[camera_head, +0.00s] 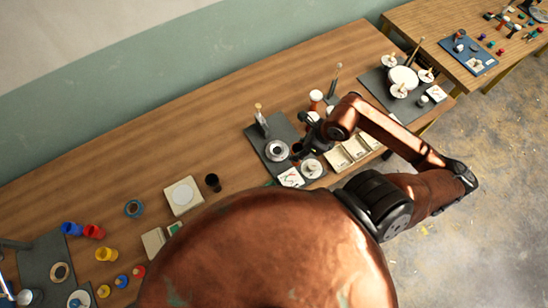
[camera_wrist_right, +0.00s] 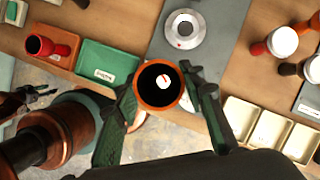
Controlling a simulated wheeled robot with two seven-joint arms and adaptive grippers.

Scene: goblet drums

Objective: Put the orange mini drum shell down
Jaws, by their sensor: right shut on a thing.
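The orange mini drum shell (camera_wrist_right: 141,93) shows in the right wrist view as an orange rim around a dark hollow, with a small white round patch inside. My right gripper (camera_wrist_right: 162,92) is shut on it, one green finger at each side. In the head view my right gripper (camera_head: 307,141) is over the dark grey mat's right part; the shell cannot be told clearly there. How far its base is from the surface cannot be told. A dark jaw-like part (camera_wrist_right: 15,105) at the wrist view's left edge may be my left gripper; its state is unclear.
A silver ring fixture (camera_head: 277,150) stands on the dark grey mat (camera_head: 256,136). Cream trays (camera_head: 354,147) lie to the right. A dark cup (camera_head: 213,182) and a square white-topped block (camera_head: 183,195) stand left of the mat.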

